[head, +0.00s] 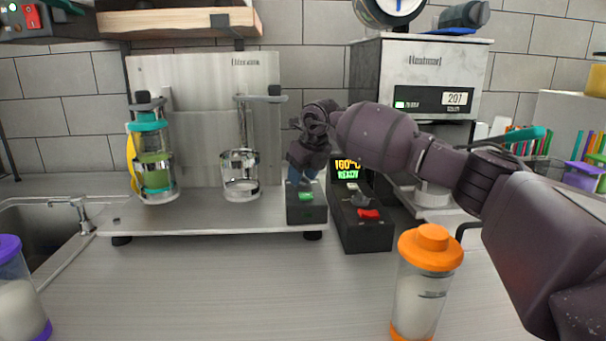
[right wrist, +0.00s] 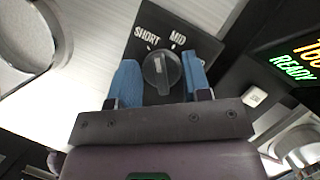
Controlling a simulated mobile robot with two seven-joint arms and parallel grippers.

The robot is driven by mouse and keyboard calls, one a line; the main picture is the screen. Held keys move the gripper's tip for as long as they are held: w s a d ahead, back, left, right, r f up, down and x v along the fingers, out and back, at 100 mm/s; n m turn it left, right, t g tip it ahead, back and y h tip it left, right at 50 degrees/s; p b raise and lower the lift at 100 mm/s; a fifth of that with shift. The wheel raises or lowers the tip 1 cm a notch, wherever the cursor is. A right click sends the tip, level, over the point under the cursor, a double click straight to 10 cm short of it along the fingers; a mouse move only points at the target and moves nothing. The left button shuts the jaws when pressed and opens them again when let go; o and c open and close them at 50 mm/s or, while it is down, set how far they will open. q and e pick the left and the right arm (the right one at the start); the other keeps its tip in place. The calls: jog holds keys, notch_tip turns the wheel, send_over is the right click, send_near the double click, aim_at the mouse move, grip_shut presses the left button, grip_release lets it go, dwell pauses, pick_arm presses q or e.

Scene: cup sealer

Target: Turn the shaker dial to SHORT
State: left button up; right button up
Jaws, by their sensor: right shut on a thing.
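The shaker dial (right wrist: 162,70) is a round dark grey knob on a black panel (right wrist: 205,45). SHORT is printed at its upper left and MID above it, to the right. I cannot tell for sure which mark its pointer faces. My right gripper (right wrist: 162,78) has its blue fingers on both sides of the dial and is shut on it. In the head view the right gripper (head: 302,175) reaches down to the black control box (head: 306,214) with a green button, at the right end of the shaker (head: 215,222); the dial is hidden there. My left gripper is out of view.
The shaker holds a teal-banded jar (head: 156,170) and a clear cup (head: 241,183). A black box (head: 365,235) with a red switch stands close on the right. An orange-lidded jar (head: 424,290) stands in front, below my right arm. The front middle counter is clear.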

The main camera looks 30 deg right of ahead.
jog(key=n+y, duration=0.1)
jog(key=n, duration=0.2)
jog(key=shift+n+y, duration=0.3)
jog(key=shift+n, duration=0.1)
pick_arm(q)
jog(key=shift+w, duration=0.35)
pick_arm(e)
jog(key=shift+n+g, duration=0.3)
jog(key=shift+n, duration=0.2)
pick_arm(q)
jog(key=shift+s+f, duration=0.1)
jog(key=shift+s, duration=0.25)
pick_arm(e)
jog(key=o, duration=0.9)
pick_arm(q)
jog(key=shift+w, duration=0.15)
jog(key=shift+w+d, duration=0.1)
